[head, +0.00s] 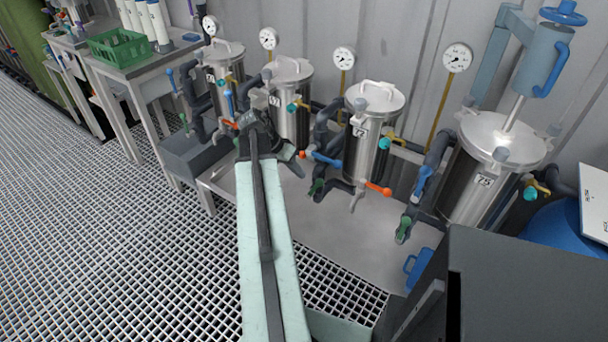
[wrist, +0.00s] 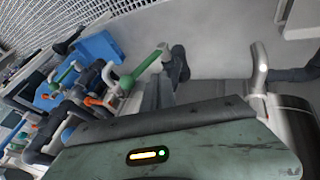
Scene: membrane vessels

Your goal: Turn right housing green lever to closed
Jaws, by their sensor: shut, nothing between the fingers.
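The right housing (head: 475,185) is a steel vessel with a clamped lid at the right of the head view. A green lever (head: 403,230) sits low on the pipe at its left, pointing down. My gripper (head: 288,152) is well to the left of that lever, near the second and third vessels. In the wrist view, the gripper (wrist: 158,92) is shut and empty, its body filling the bottom. A green lever (wrist: 145,64) shows just past the fingers there; I cannot tell which vessel it belongs to or whether the fingers touch it.
More vessels, including the third (head: 368,140), stand in a row with orange, blue and green levers on their pipes. A blue jug (head: 418,268) stands on the bench (head: 345,245) front. A dark box (head: 525,290) fills the lower right. The grating floor is clear at left.

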